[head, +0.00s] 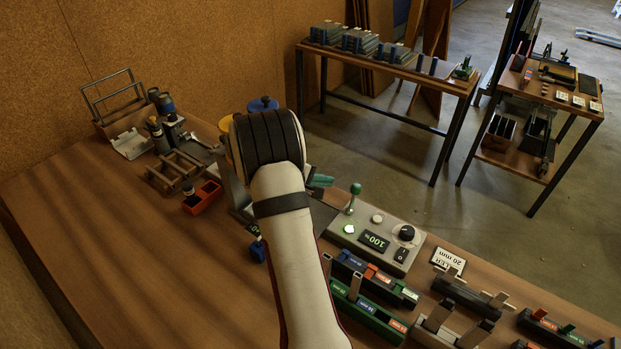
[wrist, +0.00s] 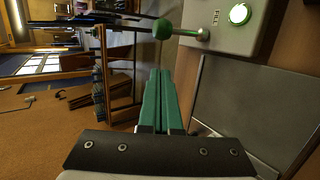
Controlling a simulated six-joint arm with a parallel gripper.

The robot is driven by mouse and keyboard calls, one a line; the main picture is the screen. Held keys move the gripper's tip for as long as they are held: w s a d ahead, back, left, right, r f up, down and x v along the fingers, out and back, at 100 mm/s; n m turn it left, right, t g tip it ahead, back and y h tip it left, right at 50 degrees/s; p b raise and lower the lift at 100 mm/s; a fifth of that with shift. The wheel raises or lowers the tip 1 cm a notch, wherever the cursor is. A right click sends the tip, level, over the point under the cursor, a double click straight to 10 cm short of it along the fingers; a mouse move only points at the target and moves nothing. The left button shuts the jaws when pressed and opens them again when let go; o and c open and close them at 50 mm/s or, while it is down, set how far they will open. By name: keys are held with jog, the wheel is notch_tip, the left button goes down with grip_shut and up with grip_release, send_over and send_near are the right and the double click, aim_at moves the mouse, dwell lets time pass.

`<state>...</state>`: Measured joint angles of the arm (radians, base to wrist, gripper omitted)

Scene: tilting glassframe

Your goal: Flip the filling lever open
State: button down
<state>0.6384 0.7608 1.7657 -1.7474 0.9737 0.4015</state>
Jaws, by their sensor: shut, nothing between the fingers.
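The filling lever (head: 353,197) is a metal rod with a green ball knob, standing up from the left end of a grey control box (head: 345,238). In the wrist view the lever (wrist: 185,33) sticks out from the box beside a lit button and a "FILL" label (wrist: 216,18). My gripper (head: 322,181) has green fingers, shut and empty, just left of the knob in the head view. In the wrist view my gripper (wrist: 161,75) points towards the knob, with a visible gap between them. My arm hides part of the bench behind it.
The box also has a lit display (head: 374,241) and a black dial (head: 405,233). Small bins (head: 366,309) stand in front of it, and a "20 mm" sign (head: 447,261) is to its right. A red tray (head: 202,198) lies left. The left foreground bench is clear.

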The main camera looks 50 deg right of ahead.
aim_at(353, 198)
jog(key=s, duration=0.1)
jog(key=s+d+f, duration=0.1)
jog(key=s+d, duration=0.1)
jog(key=shift+s+d+f, duration=0.15)
jog(key=shift+s+f, duration=0.05)
jog(key=shift+f, duration=0.15)
